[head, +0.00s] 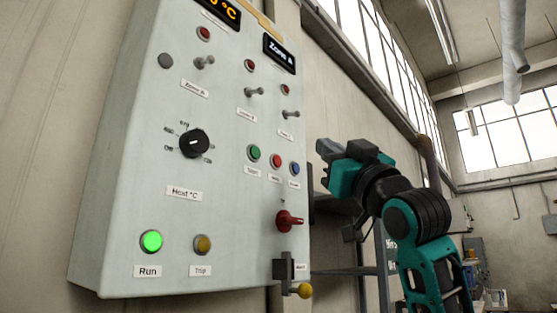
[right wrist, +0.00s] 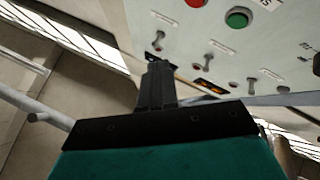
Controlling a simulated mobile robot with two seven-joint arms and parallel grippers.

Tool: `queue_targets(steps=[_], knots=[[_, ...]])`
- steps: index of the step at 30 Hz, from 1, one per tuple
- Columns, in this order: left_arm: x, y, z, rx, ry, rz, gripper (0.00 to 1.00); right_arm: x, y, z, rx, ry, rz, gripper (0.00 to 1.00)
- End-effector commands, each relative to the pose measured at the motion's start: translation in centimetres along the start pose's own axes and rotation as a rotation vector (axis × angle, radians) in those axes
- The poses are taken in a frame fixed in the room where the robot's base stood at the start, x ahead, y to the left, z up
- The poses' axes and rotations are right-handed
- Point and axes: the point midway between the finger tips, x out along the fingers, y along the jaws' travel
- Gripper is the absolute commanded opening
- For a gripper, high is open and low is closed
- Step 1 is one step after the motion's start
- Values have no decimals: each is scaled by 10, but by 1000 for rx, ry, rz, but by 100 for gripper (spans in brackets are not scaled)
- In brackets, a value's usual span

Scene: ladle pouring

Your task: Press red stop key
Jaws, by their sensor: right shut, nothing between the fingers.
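The red key (head: 276,161) sits on the pale control panel (head: 130,190), between a green key (head: 254,152) and a blue key (head: 295,168). Its label is too small to read surely. In the right wrist view a red key (right wrist: 196,3) shows at the top edge, beside a green key (right wrist: 238,18). My right gripper (head: 325,150) is to the right of the panel in the head view, shut and empty, apart from the keys. Its closed fingers (right wrist: 158,62) show in the wrist view. My left gripper is not in view.
A red rotary handle (head: 289,221) and a yellow-knobbed lever (head: 304,290) stick out at the panel's lower right. Toggle switches (head: 205,63), a black dial (head: 194,143), a lit green Run lamp (head: 151,241) and a Trip lamp (head: 202,244) are on the panel.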

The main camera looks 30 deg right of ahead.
Motion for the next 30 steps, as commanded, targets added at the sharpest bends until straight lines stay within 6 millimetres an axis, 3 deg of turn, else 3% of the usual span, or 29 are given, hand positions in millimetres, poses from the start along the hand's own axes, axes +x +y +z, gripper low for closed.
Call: queue_targets(steps=[12,30], knots=[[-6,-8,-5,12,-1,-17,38,41,-29,28,2,-2,-3,0],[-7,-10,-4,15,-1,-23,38,49,-37,36,-1,-1,-1,0]])
